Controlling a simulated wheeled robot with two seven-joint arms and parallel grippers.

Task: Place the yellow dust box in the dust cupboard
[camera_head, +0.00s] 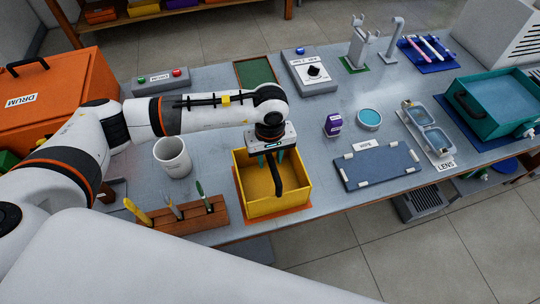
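The yellow dust box (260,207) is an open-topped yellow box on an orange mat (283,213) near the table's front edge. A dark bar, perhaps its handle, shows over its opening. My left gripper (274,160) points down over the back part of the box, its fingers close to the dark bar. I cannot tell whether the fingers are shut on the bar or only beside it. My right gripper is not in view. No cupboard labelled for dust can be made out.
An orange DRUM cabinet (60,98) stands at the left. A white mug (173,157) and a wooden tool holder (180,216) are left of the box. A blue mat (377,168), lens tray (429,136) and teal bin (493,118) are to the right.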

